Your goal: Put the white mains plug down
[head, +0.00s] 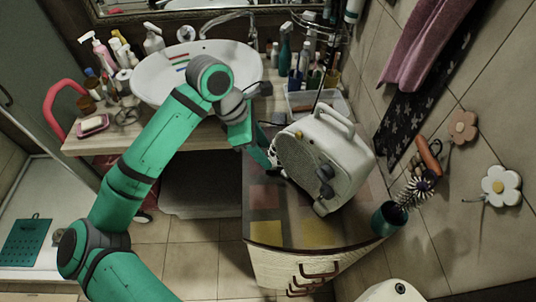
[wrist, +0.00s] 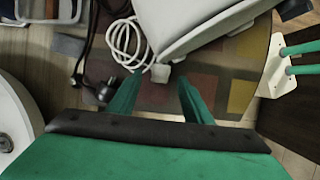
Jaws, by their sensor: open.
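The white mains plug (wrist: 160,73) shows in the wrist view at the end of a coiled white cable (wrist: 124,42). It appears to lie on the patchwork-patterned cabinet top (wrist: 222,70), close to the edge of a white appliance (wrist: 185,22). My gripper (wrist: 158,80) is open, with one green finger on each side of the plug and a gap on the right. In the head view my gripper (head: 266,150) is low at the left side of the white appliance (head: 322,160); the plug cannot be made out there.
A black plug (wrist: 103,92) with a dark cable lies left of my fingers. The white basin (head: 160,78) and several bottles stand on the counter behind. A dark green cup (head: 389,218) is at the cabinet's right edge. The front of the cabinet top (head: 265,232) is clear.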

